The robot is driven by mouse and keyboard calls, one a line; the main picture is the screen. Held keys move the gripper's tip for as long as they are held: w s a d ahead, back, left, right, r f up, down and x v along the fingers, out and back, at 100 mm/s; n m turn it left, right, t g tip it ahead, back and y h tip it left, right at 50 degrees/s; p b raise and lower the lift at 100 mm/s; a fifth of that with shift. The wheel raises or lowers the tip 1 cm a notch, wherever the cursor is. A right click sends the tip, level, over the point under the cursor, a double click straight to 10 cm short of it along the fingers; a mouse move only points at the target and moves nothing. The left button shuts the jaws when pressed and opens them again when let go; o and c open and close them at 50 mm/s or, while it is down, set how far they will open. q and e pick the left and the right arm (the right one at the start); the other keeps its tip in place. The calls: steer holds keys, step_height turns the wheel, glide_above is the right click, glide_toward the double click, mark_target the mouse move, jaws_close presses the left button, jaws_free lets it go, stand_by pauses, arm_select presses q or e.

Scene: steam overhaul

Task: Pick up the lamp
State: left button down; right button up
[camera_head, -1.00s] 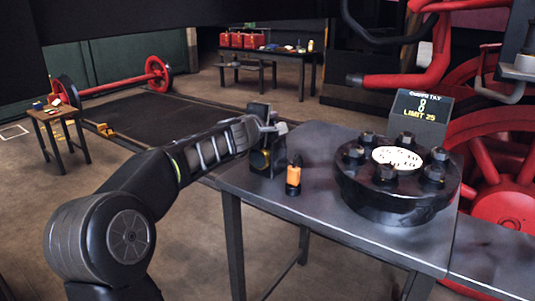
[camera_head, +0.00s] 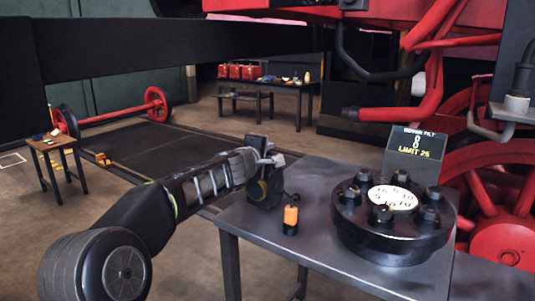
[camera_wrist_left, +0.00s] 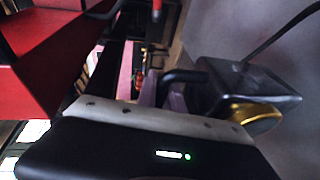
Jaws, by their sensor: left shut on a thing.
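The lamp (camera_head: 266,190) is a dark box on the left end of the grey metal table in the head view. In the left wrist view the lamp (camera_wrist_left: 235,85) shows a yellow-gold lens rim, a bent black handle and a black cable. My left gripper (camera_head: 268,157) is at the top of the lamp, shut on its handle. The fingers (camera_wrist_left: 158,88) meet the handle in the wrist view, partly hidden by the gripper body. I cannot tell whether the lamp's base touches the table. My right gripper is not in view.
An orange and black item (camera_head: 291,218) stands just right of the lamp. A large black bolted flange (camera_head: 390,240) and a display box (camera_head: 413,150) fill the table's right part. Red machinery (camera_head: 495,205) stands behind at right.

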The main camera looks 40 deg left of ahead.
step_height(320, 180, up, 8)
steer(key=p, duration=0.6)
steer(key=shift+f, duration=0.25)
stand_by(0.7)
